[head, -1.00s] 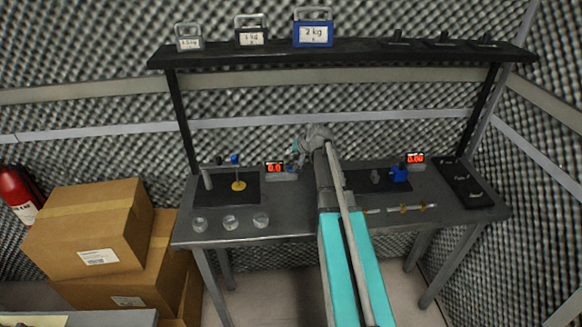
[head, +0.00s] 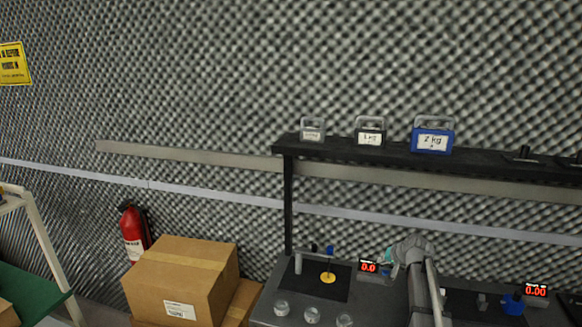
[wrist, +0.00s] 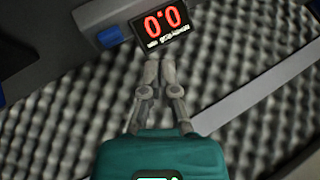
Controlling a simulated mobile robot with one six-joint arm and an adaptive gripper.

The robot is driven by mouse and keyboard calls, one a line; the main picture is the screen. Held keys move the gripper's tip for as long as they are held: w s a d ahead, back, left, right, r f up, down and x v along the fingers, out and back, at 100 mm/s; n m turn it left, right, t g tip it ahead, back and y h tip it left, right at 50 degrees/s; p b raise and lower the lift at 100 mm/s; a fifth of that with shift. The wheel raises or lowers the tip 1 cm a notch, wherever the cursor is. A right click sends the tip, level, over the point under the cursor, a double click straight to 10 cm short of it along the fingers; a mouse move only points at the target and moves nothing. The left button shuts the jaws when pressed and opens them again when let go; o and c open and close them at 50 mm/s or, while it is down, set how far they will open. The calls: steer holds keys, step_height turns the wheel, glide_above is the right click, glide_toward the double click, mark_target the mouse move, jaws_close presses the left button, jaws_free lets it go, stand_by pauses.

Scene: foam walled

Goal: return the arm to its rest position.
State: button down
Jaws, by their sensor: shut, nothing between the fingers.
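My gripper (wrist: 160,64) is shut and empty in the wrist view, its two fingers side by side below a red digital display (wrist: 162,22) reading 0.0. In the head view my gripper (head: 384,262) is small, at the end of my arm over the dark bench (head: 262,312), just right of the same display (head: 369,267). I cannot tell from these views whether the fingertips touch the display.
On the bench are a black mat (head: 310,278) with a yellow disc (head: 328,278), several glass dishes (head: 312,314), and a second display (head: 537,290). A shelf (head: 340,148) with weights (head: 432,140) stands above. Boxes (head: 180,280) and a fire extinguisher (head: 134,235) are left.

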steer(key=s+a+f+n+g, duration=0.1)
steer(key=s+a, duration=0.2)
steer(key=s+a+f+g, duration=0.1)
steer(key=s+a, duration=0.3)
steer(key=s+a+f+n+g, duration=0.1)
steer(key=s+a, duration=0.2)
steer(key=shift+s+a+n+g, duration=0.25)
steer(key=shift+a+n+g, duration=0.05)
steer(key=shift+a, duration=0.1)
steer(key=s+a+f+n+g+h, duration=0.1)
steer(key=s+a+g, duration=0.1)
steer(key=s, duration=0.5)
steer(key=s+a+n+g+h, duration=0.1)
steer(key=s+a+g, duration=0.1)
steer(key=s+a, duration=0.2)
steer(key=s, duration=0.3)
steer(key=shift+s+a+f+h, duration=0.25)
steer(key=shift+a+f+h, duration=0.1)
steer(key=shift+f+h, duration=0.05)
